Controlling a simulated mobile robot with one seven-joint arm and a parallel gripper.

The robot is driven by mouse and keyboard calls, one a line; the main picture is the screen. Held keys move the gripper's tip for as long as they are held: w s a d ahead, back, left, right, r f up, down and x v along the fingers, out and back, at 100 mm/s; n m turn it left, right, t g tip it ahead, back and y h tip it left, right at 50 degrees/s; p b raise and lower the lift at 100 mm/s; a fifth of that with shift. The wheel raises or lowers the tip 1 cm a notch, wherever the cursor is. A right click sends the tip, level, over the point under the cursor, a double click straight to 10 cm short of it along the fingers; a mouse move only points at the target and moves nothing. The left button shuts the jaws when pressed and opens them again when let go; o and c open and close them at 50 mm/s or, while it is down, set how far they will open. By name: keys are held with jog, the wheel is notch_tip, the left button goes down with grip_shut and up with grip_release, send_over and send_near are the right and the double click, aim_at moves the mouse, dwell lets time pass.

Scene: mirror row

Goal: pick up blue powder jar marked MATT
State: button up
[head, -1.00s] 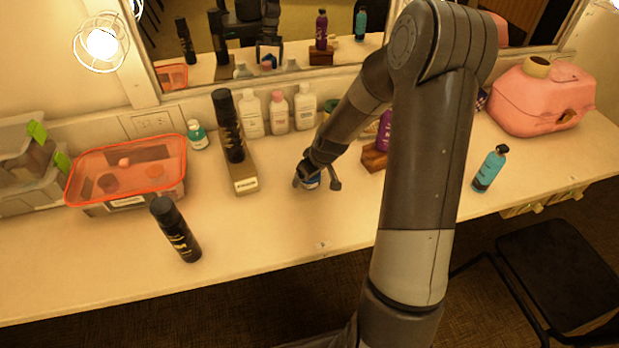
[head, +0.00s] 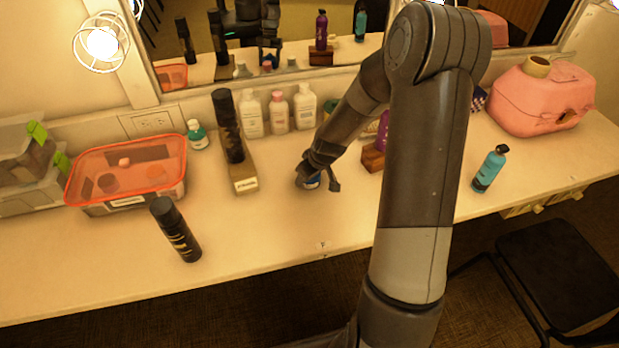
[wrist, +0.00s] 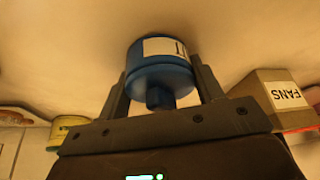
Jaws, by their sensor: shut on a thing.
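The blue powder jar (head: 312,183) is mostly hidden under my gripper (head: 318,185) near the middle of the counter in the head view. In the wrist view the blue jar (wrist: 158,75) sits between the two fingers of my gripper (wrist: 160,85), which is shut on it. A white label shows on its side, only partly in view, and I cannot read MATT on it. I cannot tell whether the jar touches the counter or is just above it.
A wooden block (head: 245,183) with a black can stands left, white bottles (head: 277,112) behind. A purple bottle on a wooden block (head: 373,158) stands right, partly behind my arm.

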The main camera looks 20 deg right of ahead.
jog(key=shift+r, duration=0.1)
jog(key=shift+r, duration=0.95)
notch_tip(320, 180, up, 2)
jog(key=shift+r, duration=0.15)
jog(key=s+d+r, duration=0.2)
jog(key=d, duration=0.1)
jog(key=s+d+r, duration=0.2)
jog(key=d, duration=0.1)
jog(key=s+d+r, duration=0.2)
jog(key=d, duration=0.1)
jog(key=shift+s+d+r, duration=0.25)
jog(key=shift+d+r, duration=0.05)
jog(key=shift+d, duration=0.1)
